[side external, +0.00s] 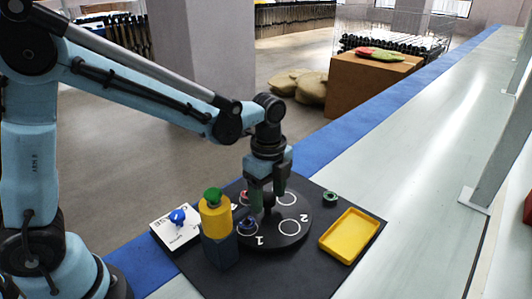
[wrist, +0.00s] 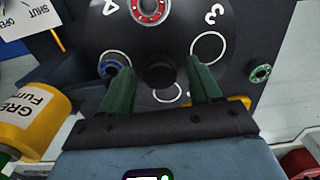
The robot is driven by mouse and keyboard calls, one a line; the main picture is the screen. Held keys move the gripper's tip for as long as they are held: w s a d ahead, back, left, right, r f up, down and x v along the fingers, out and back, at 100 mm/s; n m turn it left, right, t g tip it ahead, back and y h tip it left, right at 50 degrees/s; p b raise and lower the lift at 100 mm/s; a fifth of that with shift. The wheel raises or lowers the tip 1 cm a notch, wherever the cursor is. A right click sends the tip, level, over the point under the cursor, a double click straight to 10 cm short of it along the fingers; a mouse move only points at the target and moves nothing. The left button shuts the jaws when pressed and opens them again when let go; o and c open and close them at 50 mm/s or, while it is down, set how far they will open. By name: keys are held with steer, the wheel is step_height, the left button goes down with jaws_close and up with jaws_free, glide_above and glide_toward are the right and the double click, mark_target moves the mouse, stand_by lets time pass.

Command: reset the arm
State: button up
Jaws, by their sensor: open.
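My gripper (side external: 265,208) points down over the middle of a round black turntable (side external: 270,238) with numbered white circles. In the wrist view its two green fingers (wrist: 160,68) are spread on either side of the black centre hub (wrist: 160,77). Nothing is visibly held between them. I cannot tell if the fingers touch the hub. A blue ring piece (wrist: 111,68) lies at one white circle, and a red ring piece (wrist: 150,8) lies farther round the turntable. A green ring piece (side external: 330,197) lies off the turntable, on the black mat.
A yellow bottle (side external: 215,218) with a green top stands in a dark blue holder (side external: 219,249), close left of the turntable. A white card (side external: 165,236) with a blue knob (side external: 177,216) is at far left. An empty yellow tray (side external: 350,236) is at right.

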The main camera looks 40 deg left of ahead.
step_height(320, 180, up, 12)
step_height(320, 180, down, 12)
steer(key=shift+r, duration=0.2)
steer(key=shift+f, duration=0.25)
steer(key=n, duration=0.4)
steer(key=shift+n, duration=2.4)
